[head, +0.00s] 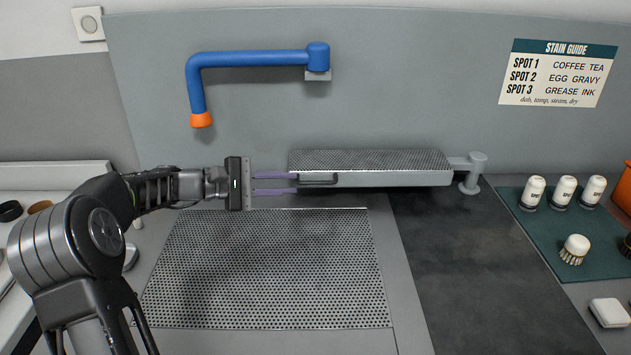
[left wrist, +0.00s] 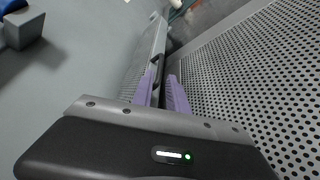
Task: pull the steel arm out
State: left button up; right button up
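The steel arm (head: 370,161) is a long perforated sleeve board against the back wall, joined to a round pivot post (head: 473,173) at its right end. A dark bar handle (head: 320,182) is on its front face near the left end. My left gripper (head: 296,183) reaches in from the left with its two purple fingers apart, tips at the handle's left end. In the left wrist view the steel arm (left wrist: 146,52) runs away from me, and the handle (left wrist: 156,72) shows between or just beyond the open fingertips (left wrist: 162,78); contact is unclear. My right gripper is not in view.
A perforated steel panel (head: 265,275) lies in front of the steel arm, with a dark slab (head: 480,270) to its right. A blue pipe with an orange nozzle (head: 201,119) hangs above left. White bottles (head: 533,191) and a brush (head: 575,248) stand on a green mat at right.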

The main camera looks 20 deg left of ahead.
aim_at(310, 183)
pick_arm(q)
jog(key=p+x, duration=0.1)
jog(key=x, duration=0.6)
jog(key=shift+w+d, duration=0.25)
jog(key=shift+w, duration=0.05)
grip_shut()
dwell(1.2)
